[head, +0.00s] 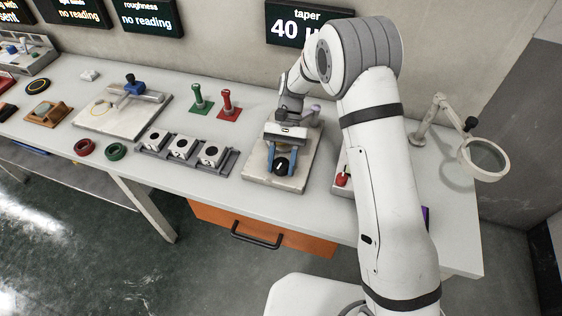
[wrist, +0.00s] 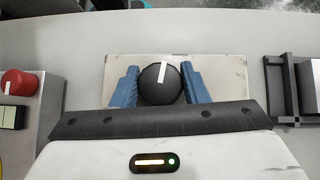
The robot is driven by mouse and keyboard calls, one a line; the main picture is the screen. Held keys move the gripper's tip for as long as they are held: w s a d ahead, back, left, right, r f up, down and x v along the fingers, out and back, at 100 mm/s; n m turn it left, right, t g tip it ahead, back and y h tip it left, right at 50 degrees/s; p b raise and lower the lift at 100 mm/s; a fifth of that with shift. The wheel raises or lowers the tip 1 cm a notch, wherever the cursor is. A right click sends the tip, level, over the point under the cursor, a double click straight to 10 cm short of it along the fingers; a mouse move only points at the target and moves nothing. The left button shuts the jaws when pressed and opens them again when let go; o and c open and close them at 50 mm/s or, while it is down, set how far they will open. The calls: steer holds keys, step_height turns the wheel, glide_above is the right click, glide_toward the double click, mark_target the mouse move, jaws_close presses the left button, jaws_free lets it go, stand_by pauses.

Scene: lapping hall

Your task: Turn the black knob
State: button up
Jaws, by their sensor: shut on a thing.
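The black knob (head: 281,164) with a white pointer line sits on a pale square plate (head: 257,175) on the bench. In the wrist view the knob (wrist: 160,84) is between the two blue fingers of my gripper (wrist: 158,86), and its white line points nearly up the picture, tilted slightly. My gripper (head: 281,163) reaches down over the plate with its fingers closed on the knob's two sides. The knob's near part is partly hidden behind the gripper body in the wrist view.
A rack of white blocks with dark round faces (head: 183,148) stands left of the plate. Green (head: 200,100) and red (head: 229,105) stands are behind it. A box with a red knob (head: 343,180) is close on the right. A magnifier lamp (head: 486,158) stands at the bench's right end.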

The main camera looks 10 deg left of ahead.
mark_target(281, 163)
steer(key=o, duration=1)
steer(key=shift+c, duration=0.2)
step_height(281, 163, up, 10)
steer(key=shift+b, duration=0.3)
